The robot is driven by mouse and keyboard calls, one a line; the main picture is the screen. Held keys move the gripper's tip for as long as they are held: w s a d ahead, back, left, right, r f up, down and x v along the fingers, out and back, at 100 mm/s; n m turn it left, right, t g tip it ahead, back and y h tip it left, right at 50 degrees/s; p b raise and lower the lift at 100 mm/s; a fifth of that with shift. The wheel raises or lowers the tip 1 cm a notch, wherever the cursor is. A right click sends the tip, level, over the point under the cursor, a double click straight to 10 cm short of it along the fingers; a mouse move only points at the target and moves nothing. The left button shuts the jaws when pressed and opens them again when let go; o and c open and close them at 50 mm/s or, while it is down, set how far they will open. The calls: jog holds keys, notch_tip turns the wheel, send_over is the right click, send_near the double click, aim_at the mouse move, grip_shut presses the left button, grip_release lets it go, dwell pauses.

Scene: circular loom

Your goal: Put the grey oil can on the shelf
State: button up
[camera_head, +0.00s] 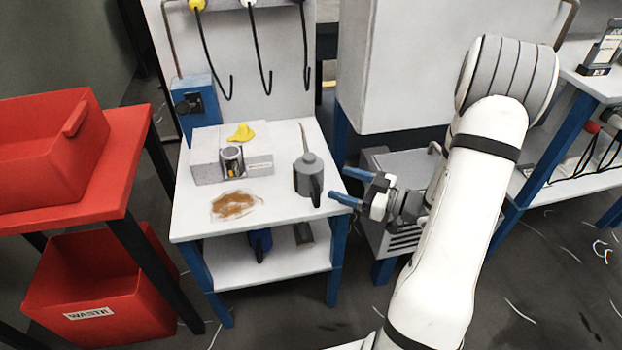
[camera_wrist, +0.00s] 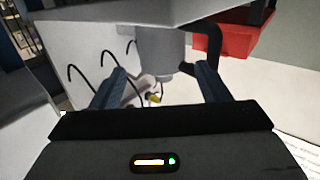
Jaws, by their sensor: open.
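The grey oil can (camera_head: 306,176) stands upright on the right part of the white table top (camera_head: 282,212), its thin spout pointing up and its dark handle facing the front. My gripper (camera_head: 337,186) is open just right of the can, its two blue fingers pointing at it, with a small gap. In the wrist view a grey cylinder with a dark handle, seemingly the can (camera_wrist: 165,50), shows beyond and between my open fingers (camera_wrist: 160,82). Under the table top is a lower white shelf (camera_head: 285,267).
A grey block with a small metal cup (camera_head: 232,161) and a yellow cloth (camera_head: 241,132) sits at the back left. A brown stain (camera_head: 234,205) lies in front. A blue item (camera_head: 259,244) and a dark one (camera_head: 303,233) occupy the lower shelf. Red bins (camera_head: 95,285) stand left.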

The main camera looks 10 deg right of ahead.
aim_at(318, 177)
jog(key=shift+w+a+f, duration=0.1)
jog(key=shift+a, duration=0.2)
jog(key=x, duration=0.2)
jog(key=b+x, duration=0.1)
jog(key=x, duration=0.1)
jog(key=b+x, duration=0.1)
jog(key=x, duration=0.1)
jog(key=shift+w+a+f, duration=0.1)
jog(key=shift+f, duration=0.2)
jog(key=shift+w+a+r, duration=0.1)
jog(key=shift+w+a, duration=0.15)
jog(key=shift+a, duration=0.05)
jog(key=c, duration=1)
